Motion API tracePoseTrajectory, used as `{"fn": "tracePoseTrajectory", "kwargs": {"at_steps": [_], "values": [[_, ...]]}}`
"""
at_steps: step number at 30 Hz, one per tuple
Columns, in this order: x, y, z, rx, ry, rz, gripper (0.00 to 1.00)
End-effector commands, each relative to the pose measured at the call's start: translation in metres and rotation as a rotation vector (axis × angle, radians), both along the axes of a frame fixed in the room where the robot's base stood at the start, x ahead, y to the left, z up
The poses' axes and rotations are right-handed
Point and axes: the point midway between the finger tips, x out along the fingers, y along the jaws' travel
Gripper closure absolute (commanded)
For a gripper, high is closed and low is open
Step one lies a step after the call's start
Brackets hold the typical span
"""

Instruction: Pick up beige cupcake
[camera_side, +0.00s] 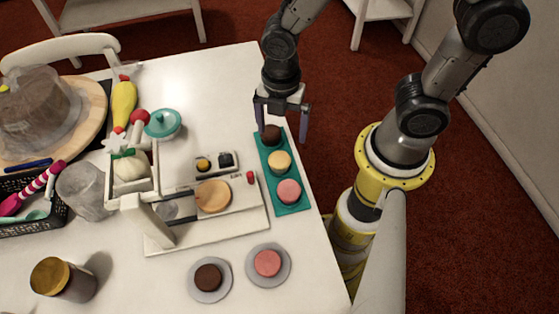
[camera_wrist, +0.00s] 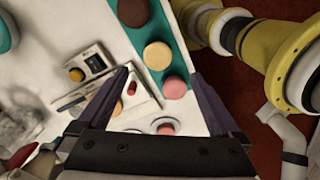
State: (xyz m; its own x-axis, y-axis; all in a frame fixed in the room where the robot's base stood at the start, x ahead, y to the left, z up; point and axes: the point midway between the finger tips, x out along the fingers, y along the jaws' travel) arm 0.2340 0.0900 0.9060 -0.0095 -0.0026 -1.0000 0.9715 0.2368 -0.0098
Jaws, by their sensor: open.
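The beige cupcake (camera_side: 280,162) sits in the middle of a teal tray (camera_side: 293,207), between a brown cupcake (camera_side: 272,133) and a pink cupcake (camera_side: 289,190). In the wrist view the beige cupcake (camera_wrist: 158,55) shows between and beyond the fingertips, with the pink one (camera_wrist: 174,86) nearer the right finger. My gripper (camera_side: 284,128) is open and empty. In the side view it is above the tray's far end, over the brown cupcake, with a finger to each side. No finger visibly touches the beige cupcake.
A white device with a round tan top (camera_side: 213,196) stands left of the tray. Two plated cakes, brown (camera_side: 208,277) and pink (camera_side: 267,262), are at the front. A teal stand (camera_side: 163,123) is farther left. The table's right edge is close to the tray.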

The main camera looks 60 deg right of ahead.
Motion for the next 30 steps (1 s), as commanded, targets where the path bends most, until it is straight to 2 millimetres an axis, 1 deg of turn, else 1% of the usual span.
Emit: {"fn": "tracePoseTrajectory", "kwargs": {"at_steps": [1, 6, 14, 21, 25, 30], "values": [[-0.001, -0.001, -0.011, -0.003, 0.007, -0.001, 0.00], [0.000, 0.000, -0.038, -0.001, 0.003, -0.002, 0.00], [0.001, 0.000, -0.056, 0.000, -0.001, -0.002, 0.00], [0.002, 0.002, -0.090, -0.001, 0.002, -0.003, 0.00], [0.002, 0.002, -0.100, 0.000, -0.001, -0.003, 0.00], [0.003, 0.002, -0.102, 0.001, -0.003, -0.003, 0.00]]}}
